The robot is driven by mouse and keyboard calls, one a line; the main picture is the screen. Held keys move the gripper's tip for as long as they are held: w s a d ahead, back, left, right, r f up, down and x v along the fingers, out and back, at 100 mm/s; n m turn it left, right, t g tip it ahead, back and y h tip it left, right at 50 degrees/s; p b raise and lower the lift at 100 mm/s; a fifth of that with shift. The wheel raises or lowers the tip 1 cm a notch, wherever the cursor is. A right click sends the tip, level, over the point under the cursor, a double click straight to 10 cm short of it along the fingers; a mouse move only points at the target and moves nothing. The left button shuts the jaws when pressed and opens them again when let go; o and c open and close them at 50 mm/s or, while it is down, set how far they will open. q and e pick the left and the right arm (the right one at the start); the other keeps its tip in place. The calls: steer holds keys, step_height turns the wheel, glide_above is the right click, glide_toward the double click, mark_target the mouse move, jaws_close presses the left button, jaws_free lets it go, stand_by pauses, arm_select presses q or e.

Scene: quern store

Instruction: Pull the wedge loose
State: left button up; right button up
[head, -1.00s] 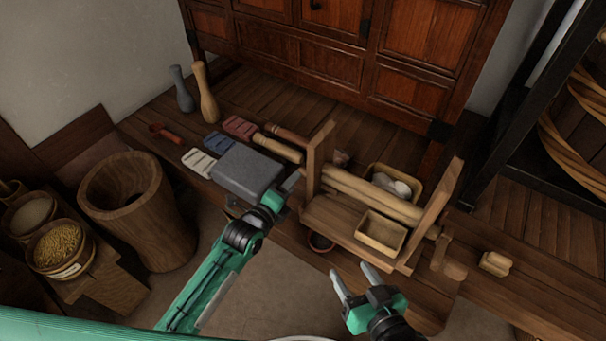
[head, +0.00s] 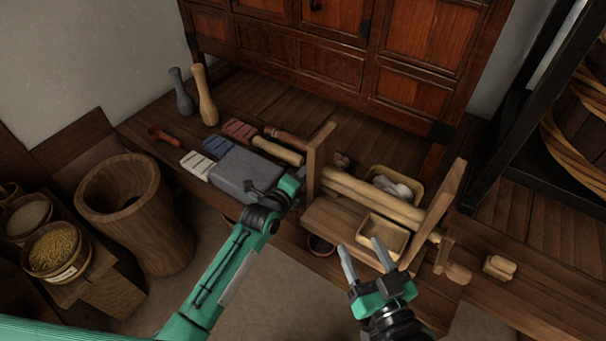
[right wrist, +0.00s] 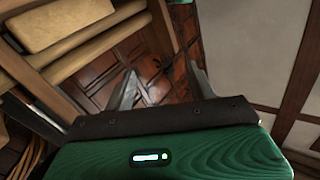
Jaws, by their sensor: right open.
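A wooden roller frame (head: 343,210) with two upright posts, a pale roller between them and a crank at its right end stands on the low bench. I cannot make out the wedge for certain. My right gripper (head: 359,247) is open and empty in front of the frame, near its shallow tray (head: 383,237). The two apart fingers also show in the right wrist view (right wrist: 163,88), with nothing between them. My left gripper (head: 285,187) is beside the frame's left post, at the grey stone slab's right edge. Its fingers are too hidden to read.
The grey slab (head: 246,172), several coloured carders and two tall pestles (head: 207,97) stand at the left. A pale wooden block (head: 499,267) lies right of the crank. A wooden mortar (head: 130,215) and grain tubs stand at the far left. A cabinet closes off the back.

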arm_select(q)
jaws_close()
steer(key=shift+w+a, duration=0.45)
steer(key=shift+a, duration=0.35)
steer(key=shift+w+a, duration=0.4)
steer(key=shift+a, duration=0.35)
arm_select(e)
steer(key=shift+s+a+f+g, duration=0.1)
steer(key=shift+s+f+g, duration=0.25)
steer(key=shift+f, duration=0.35)
arm_select(q)
steer(key=o, duration=0.8)
jaws_free()
steer(key=shift+a, duration=0.1)
arm_select(e)
steer(key=shift+w+a, duration=0.1)
steer(key=shift+w, duration=0.05)
steer(key=shift+r, duration=0.15)
